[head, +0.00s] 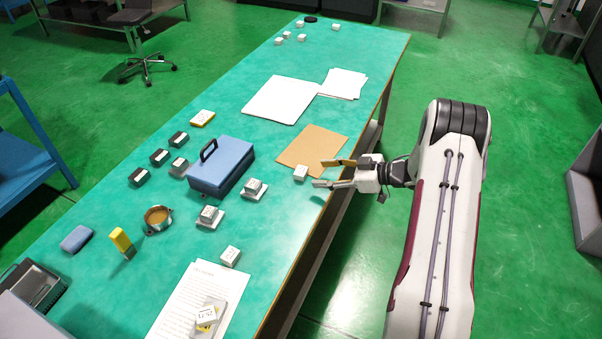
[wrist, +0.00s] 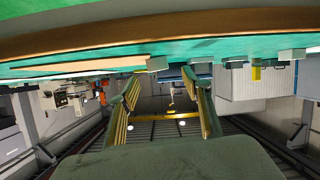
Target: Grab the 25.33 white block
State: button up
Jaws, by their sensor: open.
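Several small white blocks with dark markings are on the green table; I cannot read 25.33 for sure on any. One white block (head: 300,174) is near the table's right edge, by the brown sheet. My gripper (head: 320,174) is open and empty, its fingers pointing left at that block, just short of it. Another white block (head: 230,256) lies nearer the front. Two more, a white block (head: 209,213) and a white block (head: 254,186), sit on pale plates. In the wrist view, a white block (wrist: 157,63) shows beyond and between the open fingers (wrist: 168,97).
A blue box with a handle (head: 221,166) stands mid-table. Dark-sided blocks (head: 160,157), a round brass-coloured part (head: 157,218) and a yellow upright piece (head: 121,240) stand left of it. Printed paper (head: 185,300) lies in front. The brown sheet (head: 313,146) lies flat.

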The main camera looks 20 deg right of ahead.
aim_at(305, 171)
jog(key=shift+x, duration=0.9)
jog(key=shift+w+a, duration=0.1)
jog(key=shift+x, duration=2.5)
jog(key=shift+w+r, duration=0.15)
jog(key=c, duration=1.4)
